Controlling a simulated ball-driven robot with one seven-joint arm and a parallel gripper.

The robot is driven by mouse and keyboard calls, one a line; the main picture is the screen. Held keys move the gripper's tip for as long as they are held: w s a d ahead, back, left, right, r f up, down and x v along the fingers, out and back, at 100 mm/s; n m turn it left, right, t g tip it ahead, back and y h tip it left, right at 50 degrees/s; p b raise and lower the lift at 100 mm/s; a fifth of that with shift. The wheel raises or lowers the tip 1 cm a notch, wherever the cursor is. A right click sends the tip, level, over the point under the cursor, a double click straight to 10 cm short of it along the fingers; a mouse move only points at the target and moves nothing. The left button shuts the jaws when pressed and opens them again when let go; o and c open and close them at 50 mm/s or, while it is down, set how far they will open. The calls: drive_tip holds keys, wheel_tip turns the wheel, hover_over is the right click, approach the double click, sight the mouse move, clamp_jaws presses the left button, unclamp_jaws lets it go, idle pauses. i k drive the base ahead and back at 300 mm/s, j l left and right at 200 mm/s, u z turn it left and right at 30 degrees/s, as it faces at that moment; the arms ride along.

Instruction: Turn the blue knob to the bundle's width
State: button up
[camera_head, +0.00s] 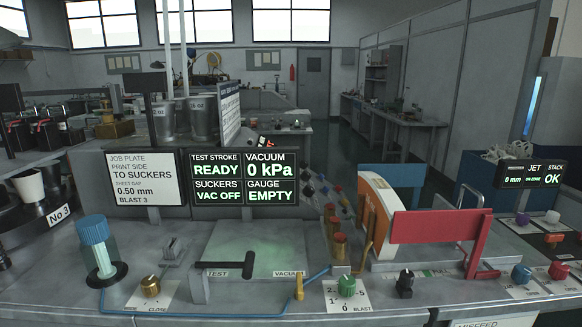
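A blue knob (522,273) stands on a white label plate at the right end of the bench, beside a red knob (558,270). Its pointer mark is too small to read. What looks like the bundle (378,205), white with an orange printed face, stands upright between a blue plate (412,177) behind and a red plate (440,226) in front. The red plate hides part of it. A small display (530,174) above the knobs reads JET, 0 mm, and STACK OK. My gripper is not in view.
A ribbed blue cap on a clear cylinder (98,250) stands at left. Brass (150,286), green (346,286) and black (405,283) knobs line the front. The middle display (243,178) reads READY, 0 kPa, VAC OFF, EMPTY. A black lever (225,265) fronts a bare plate.

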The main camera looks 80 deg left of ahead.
sight(521, 275)
drive_tip(key=i+u, duration=0.1)
drive_tip(key=u, duration=0.3)
drive_tip(key=i+j+u, duration=0.1)
drive_tip(key=u, duration=0.35)
drive_tip(key=i+u, duration=0.15)
drive_tip(key=u, duration=0.25)
drive_tip(key=i+l+u, duration=0.1)
drive_tip(key=u, duration=0.3)
drive_tip(key=i+l, duration=0.1)
